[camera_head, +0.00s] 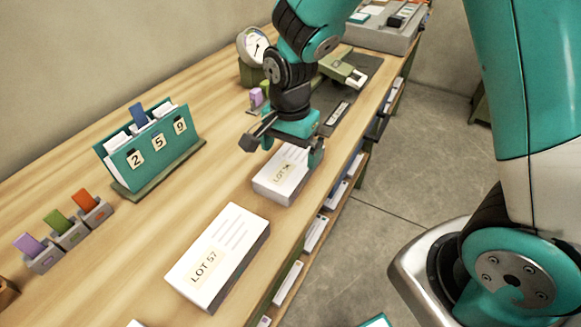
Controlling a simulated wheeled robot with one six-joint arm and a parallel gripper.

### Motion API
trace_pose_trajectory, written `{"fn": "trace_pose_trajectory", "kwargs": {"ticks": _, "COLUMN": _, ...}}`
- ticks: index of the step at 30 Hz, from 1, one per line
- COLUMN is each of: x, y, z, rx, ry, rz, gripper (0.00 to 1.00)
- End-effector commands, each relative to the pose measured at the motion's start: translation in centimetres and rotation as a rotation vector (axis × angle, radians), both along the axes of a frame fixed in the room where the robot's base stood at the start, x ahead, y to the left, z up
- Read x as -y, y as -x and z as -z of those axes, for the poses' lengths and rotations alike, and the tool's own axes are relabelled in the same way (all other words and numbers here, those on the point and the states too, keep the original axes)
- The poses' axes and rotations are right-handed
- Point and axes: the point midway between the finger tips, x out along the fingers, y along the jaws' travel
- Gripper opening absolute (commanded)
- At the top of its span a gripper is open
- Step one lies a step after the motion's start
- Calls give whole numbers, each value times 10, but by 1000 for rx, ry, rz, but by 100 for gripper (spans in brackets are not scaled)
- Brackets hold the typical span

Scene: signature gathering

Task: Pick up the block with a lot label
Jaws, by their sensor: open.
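A white block with a lot label, its number partly hard to read (278,184), lies on the wooden counter (150,240) near its right edge. My gripper (288,150) is above the far part of this block, jaws open, with one finger on the left and one on the right. The gripper covers the block's far end, and I cannot tell whether a finger touches it. A second white block labelled LOT 57 (235,236) lies nearer, apart from the gripper.
A green file holder numbered 2, 5, 9 (138,165) stands left of the gripper. Small grey holders with coloured cards (70,238) stand at the left. A dial (253,46) and a green stapler-like device (343,68) are behind. Shelves (313,236) run below the counter's right edge.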

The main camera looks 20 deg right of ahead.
Motion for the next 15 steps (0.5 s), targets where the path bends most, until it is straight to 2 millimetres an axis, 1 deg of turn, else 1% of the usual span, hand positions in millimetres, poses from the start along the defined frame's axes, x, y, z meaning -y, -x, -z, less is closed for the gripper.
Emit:
{"fn": "trace_pose_trajectory", "kwargs": {"ticks": 3, "x": 3, "y": -2, "z": 20, "rx": -7, "ry": 2, "rz": 1, "gripper": 100}}
{"fn": "trace_pose_trajectory", "kwargs": {"ticks": 7, "x": 3, "y": -3, "z": 38, "rx": -4, "ry": 1, "rz": -1, "gripper": 100}}
{"fn": "trace_pose_trajectory", "kwargs": {"ticks": 10, "x": 3, "y": -3, "z": 46, "rx": -2, "ry": 0, "rz": -1, "gripper": 100}}
{"fn": "trace_pose_trajectory", "kwargs": {"ticks": 15, "x": 3, "y": -4, "z": 47, "rx": -1, "ry": 1, "rz": 0, "gripper": 100}}
